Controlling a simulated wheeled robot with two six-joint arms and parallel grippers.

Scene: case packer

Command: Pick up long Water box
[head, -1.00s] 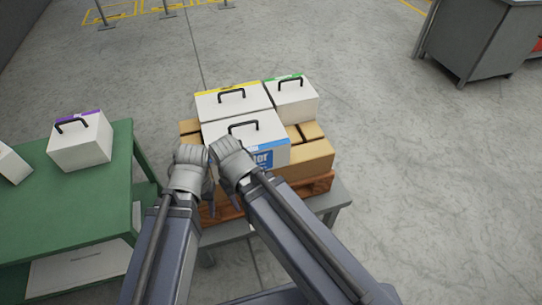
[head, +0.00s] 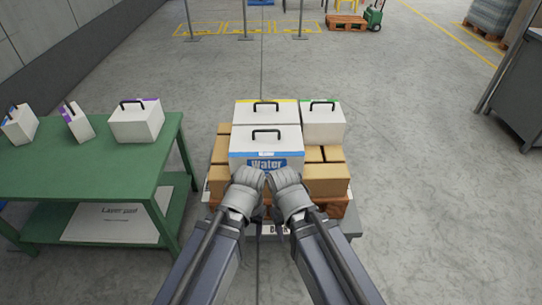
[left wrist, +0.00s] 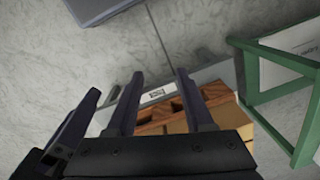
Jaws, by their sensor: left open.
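The long white Water box (head: 266,142), with a blue stripe, a "Water" label and a black top handle, sits upright on the front of a stack of brown cartons. My left gripper (head: 258,224) and my right gripper are side by side just in front of it, near the label's lower edge. They overlap the view of its front, and I see no grip on it. In the left wrist view, the left gripper (left wrist: 160,76) has its fingers apart with nothing between them.
Behind the Water box stand a yellow-striped white box (head: 266,112) and a green-striped one (head: 323,122). Brown cartons (head: 327,180) lie on a wooden pallet. A green table (head: 90,175) with several white boxes stands at left. The floor at right is clear up to a grey cabinet (head: 520,105).

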